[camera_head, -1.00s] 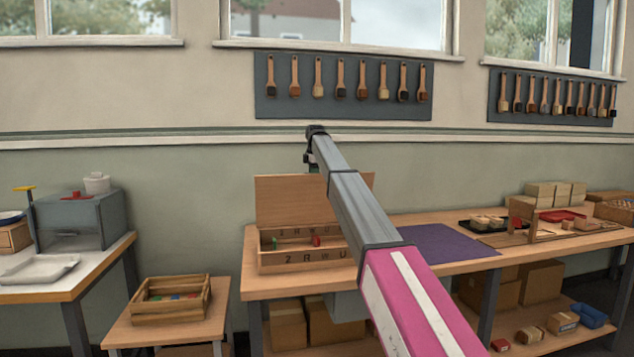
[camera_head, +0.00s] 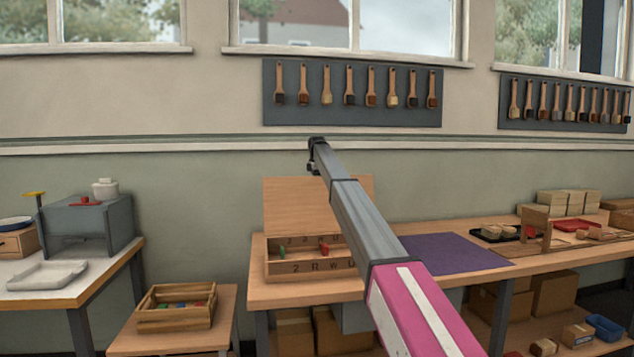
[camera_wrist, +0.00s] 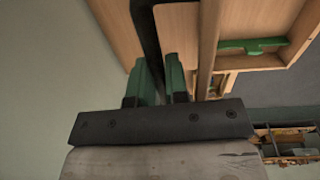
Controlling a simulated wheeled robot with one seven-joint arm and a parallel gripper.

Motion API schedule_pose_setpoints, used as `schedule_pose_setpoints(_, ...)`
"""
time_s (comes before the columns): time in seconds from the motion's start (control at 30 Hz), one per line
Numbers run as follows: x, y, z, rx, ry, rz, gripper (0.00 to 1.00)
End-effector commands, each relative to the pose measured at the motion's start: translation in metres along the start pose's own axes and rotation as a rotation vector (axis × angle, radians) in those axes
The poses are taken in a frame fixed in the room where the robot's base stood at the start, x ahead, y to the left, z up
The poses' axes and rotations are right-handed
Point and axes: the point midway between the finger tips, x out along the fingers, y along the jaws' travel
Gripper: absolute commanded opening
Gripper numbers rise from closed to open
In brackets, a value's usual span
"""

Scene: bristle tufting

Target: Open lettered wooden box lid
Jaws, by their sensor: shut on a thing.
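The lettered wooden box (camera_head: 290,269) stands on the left part of the long bench, with dark letters along its front. Its lid (camera_head: 290,205) stands raised at the back, so the inside shows. A green piece (camera_head: 284,252) and a red piece (camera_head: 324,249) are in the box. My gripper (camera_head: 315,168) is at the lid's top edge. The exact contact is partly hidden. My arm hides the box's right end.
A purple mat (camera_head: 445,254) lies right of the box. Trays and wooden blocks (camera_head: 565,203) stand farther right. A wooden crate (camera_head: 176,307) sits on a low table to the left. A grey machine (camera_head: 88,225) stands on the far-left table. Brushes hang on wall boards (camera_head: 350,110).

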Motion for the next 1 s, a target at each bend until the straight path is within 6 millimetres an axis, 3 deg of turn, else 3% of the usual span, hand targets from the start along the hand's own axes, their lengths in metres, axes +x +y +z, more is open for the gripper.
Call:
schedule_pose_setpoints(0.33,-0.003,0.002,0.0,0.006,0.001,0.001,0.0)
schedule_pose_setpoints(0.37,-0.003,0.002,0.0,0.006,0.001,0.002,0.18)
schedule_pose_setpoints(0.43,-0.003,0.002,0.0,0.005,0.001,0.002,0.4)
schedule_pose_setpoints(0.8,-0.003,0.001,0.0,0.001,0.001,0.0,0.4)
schedule_pose_setpoints(1.0,-0.016,0.002,0.0,0.001,0.001,0.0,0.4)
